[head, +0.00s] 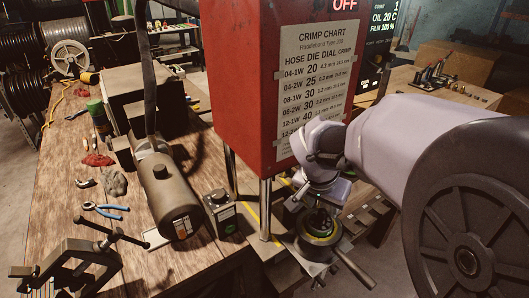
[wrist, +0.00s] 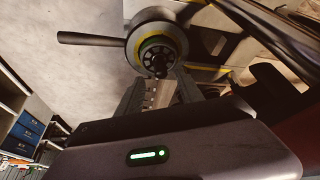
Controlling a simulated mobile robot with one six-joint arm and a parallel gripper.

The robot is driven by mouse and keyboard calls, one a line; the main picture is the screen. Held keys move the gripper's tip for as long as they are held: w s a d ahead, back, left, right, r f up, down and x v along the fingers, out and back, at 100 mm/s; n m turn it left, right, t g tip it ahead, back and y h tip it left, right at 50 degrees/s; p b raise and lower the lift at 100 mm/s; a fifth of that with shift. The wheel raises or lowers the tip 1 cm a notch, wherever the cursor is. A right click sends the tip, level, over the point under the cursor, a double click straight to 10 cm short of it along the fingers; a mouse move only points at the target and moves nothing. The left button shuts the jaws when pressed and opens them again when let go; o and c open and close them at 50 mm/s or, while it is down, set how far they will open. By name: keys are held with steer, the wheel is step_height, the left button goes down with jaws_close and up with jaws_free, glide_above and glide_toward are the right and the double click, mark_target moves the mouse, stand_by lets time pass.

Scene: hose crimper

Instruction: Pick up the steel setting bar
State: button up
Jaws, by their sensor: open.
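A dark metal bar (head: 353,268) sticks out from the round crimping head (head: 320,226) below the red crimper; I cannot tell for certain that it is the steel setting bar. In the wrist view this bar (wrist: 92,38) reaches left from the ringed head (wrist: 157,52). My gripper (wrist: 160,88) is open, its two grey fingers pointing at the lower part of that head. In the head view my gripper (head: 309,201) is just above the head, partly hidden by my wrist. I cannot tell whether the fingers touch anything.
The red crimper (head: 255,100) with its chart stands close to my arm, on steel posts (head: 265,208). The wooden bench (head: 75,180) at left holds blue pliers (head: 106,211), a dark cylinder (head: 170,195), a small box (head: 219,212) and a clamp (head: 80,262).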

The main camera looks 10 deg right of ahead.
mark_target(322, 210)
steer(key=b+x, duration=0.1)
steer(key=x, duration=0.3)
steer(key=shift+w+f, duration=0.1)
steer(key=shift+f, duration=0.25)
steer(key=shift+r, duration=0.1)
jaws_close()
steer(key=shift+r, duration=0.15)
